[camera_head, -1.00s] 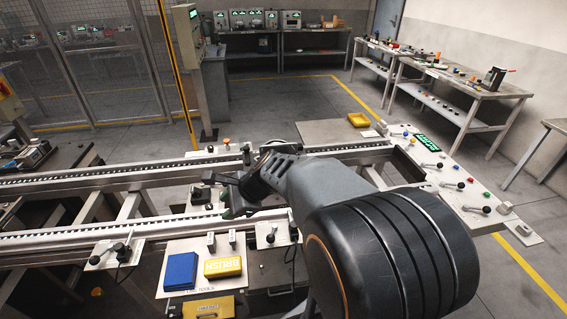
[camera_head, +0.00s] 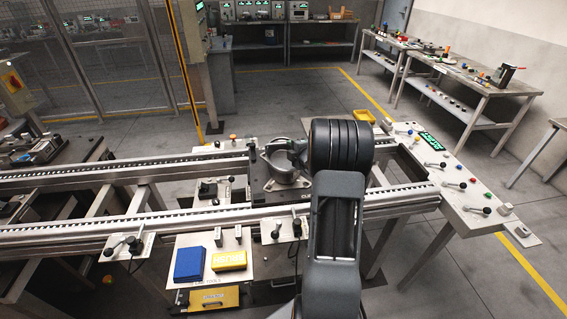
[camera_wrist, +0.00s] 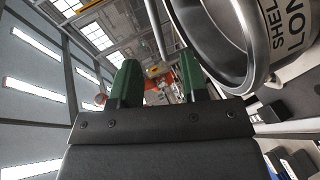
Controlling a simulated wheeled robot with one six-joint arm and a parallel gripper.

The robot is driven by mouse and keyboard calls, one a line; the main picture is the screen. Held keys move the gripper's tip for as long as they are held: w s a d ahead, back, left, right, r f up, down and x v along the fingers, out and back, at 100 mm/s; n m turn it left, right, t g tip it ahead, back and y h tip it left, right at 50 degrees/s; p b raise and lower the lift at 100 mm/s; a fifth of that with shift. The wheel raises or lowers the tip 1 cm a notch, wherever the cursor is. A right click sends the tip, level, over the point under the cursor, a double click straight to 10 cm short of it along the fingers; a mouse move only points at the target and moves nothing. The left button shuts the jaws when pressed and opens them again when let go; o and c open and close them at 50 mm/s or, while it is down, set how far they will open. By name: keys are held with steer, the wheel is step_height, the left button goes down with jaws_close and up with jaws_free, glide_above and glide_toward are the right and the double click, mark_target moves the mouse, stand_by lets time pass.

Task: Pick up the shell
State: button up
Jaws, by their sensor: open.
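The shell (camera_head: 297,146) is a grey metal ring-shaped casing on a dark pallet (camera_head: 262,186) on the conveyor rails, partly hidden by my arm. In the wrist view the shell (camera_wrist: 262,40) is large at the upper right, with an open round mouth and a pale label reading "SHELL LON…". My gripper (camera_wrist: 158,82) shows two green fingers spread apart, with nothing between them. The shell's rim lies just right of the right finger in the picture; I cannot tell the depth between them. In the head view my gripper is hidden behind my arm.
A blue box (camera_head: 189,264) and a yellow box (camera_head: 229,260) lie on a panel in front of the rails. A control panel (camera_head: 470,190) with levers and buttons stands right of the rails. A yellow bin (camera_head: 364,115) sits behind. Open floor lies beyond.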

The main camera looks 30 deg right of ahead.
mark_target(284, 143)
steer(key=shift+p+x, duration=1.05)
steer(key=shift+x, duration=3.1)
steer(key=shift+d+r, duration=0.1)
steer(key=shift+c, duration=0.5)
jaws_close()
steer(key=shift+w+r, duration=0.1)
steer(key=shift+r, duration=0.1)
